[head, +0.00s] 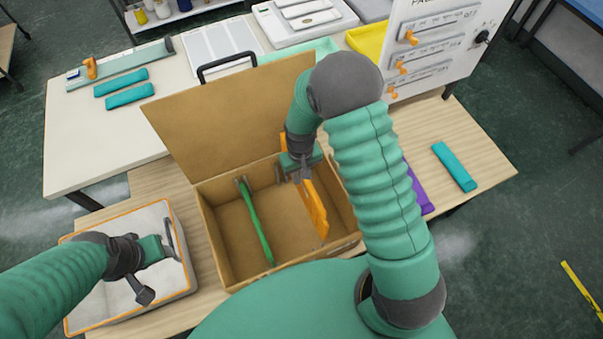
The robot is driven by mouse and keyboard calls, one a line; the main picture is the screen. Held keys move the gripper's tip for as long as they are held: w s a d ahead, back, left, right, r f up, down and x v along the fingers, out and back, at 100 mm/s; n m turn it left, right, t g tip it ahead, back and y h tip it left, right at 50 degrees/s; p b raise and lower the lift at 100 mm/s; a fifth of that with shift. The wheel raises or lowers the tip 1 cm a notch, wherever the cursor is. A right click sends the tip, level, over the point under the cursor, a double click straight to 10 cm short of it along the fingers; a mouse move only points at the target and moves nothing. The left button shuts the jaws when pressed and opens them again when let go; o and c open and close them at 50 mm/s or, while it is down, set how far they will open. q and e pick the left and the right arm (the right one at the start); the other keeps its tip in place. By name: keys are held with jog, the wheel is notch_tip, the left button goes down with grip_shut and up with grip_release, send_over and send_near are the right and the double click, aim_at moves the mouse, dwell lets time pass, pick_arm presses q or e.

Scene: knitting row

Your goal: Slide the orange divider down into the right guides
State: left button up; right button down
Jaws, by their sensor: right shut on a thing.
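The orange divider (315,212) is in the right half of an open cardboard box (227,270), slightly tilted in the view. My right gripper (300,174) is shut on its far upper part, near the box's back wall. A green divider (257,222) stands across the left half of the box, from back to front. The right guides are not clearly visible; my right gripper and the orange divider cover that area. I cannot tell whether the divider's ends sit in them. My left gripper (157,268) is open and empty above an orange-rimmed grey container.
The box lid (235,112) stands open at the back. The orange-rimmed container (85,318) is left of the box. A purple strip (417,192) and a teal strip (454,167) lie on the table to the right. A white panel (440,45) stands behind.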

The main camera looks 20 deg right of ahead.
pick_arm(q)
notch_tip(320, 180, down, 15)
jog(key=a+b, duration=0.2)
jog(key=b, duration=1.2)
jog(key=shift+a, duration=0.3)
pick_arm(e)
notch_tip(320, 180, down, 19)
jog(key=a, duration=0.2)
